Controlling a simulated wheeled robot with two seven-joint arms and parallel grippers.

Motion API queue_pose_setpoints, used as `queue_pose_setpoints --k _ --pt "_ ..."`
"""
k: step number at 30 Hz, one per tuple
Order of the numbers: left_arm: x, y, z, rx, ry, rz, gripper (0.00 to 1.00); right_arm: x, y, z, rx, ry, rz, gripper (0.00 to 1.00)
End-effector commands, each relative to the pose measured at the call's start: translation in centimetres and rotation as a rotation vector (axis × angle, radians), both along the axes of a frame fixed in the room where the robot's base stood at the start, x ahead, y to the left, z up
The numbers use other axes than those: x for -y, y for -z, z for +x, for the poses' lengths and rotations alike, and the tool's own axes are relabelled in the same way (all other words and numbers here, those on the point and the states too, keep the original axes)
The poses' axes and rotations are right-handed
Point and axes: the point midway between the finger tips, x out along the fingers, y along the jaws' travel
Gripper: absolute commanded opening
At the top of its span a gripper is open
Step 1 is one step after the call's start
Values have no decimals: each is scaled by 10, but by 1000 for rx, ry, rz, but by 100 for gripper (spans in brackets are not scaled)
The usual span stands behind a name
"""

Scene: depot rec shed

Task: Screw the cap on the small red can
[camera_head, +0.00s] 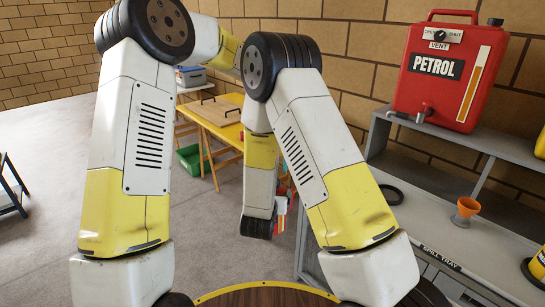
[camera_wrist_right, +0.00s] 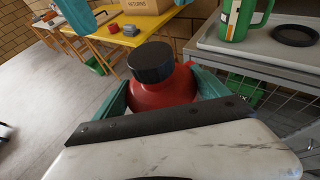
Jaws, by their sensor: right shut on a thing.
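In the right wrist view, a small red can (camera_wrist_right: 165,90) stands between the teal fingers of my right gripper (camera_wrist_right: 160,92), which is shut on its body. A black ribbed cap (camera_wrist_right: 151,62) sits on top of the can, over its neck. I cannot tell whether it is threaded tight. Two teal fingertips of my left gripper (camera_wrist_right: 128,10) show at the top edge, wide apart and clear of the cap. In the head view my own arm links hide the can, the cap and most of both grippers.
A large red petrol container (camera_head: 450,72) stands on a grey shelf at right. An orange funnel (camera_head: 466,209) and a black ring (camera_head: 391,194) are on the bench below. A green jug (camera_wrist_right: 242,18) is on that bench too. A yellow table (camera_head: 226,131) stands behind.

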Motion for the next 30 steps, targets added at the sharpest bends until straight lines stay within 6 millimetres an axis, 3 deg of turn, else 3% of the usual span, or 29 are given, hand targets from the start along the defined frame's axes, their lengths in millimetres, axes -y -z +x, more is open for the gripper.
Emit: queue_pose_setpoints --k 3,9,22,30 --pt "0 21 0 -3 2 1 59 0 -2 1 5 0 0 0" --pt "0 45 0 -2 2 1 59 0 -1 1 5 0 0 0" --pt "0 54 0 0 2 0 59 0 -1 1 5 0 0 0" --pt "0 54 0 0 2 0 6 0 -2 1 5 0 0 0"
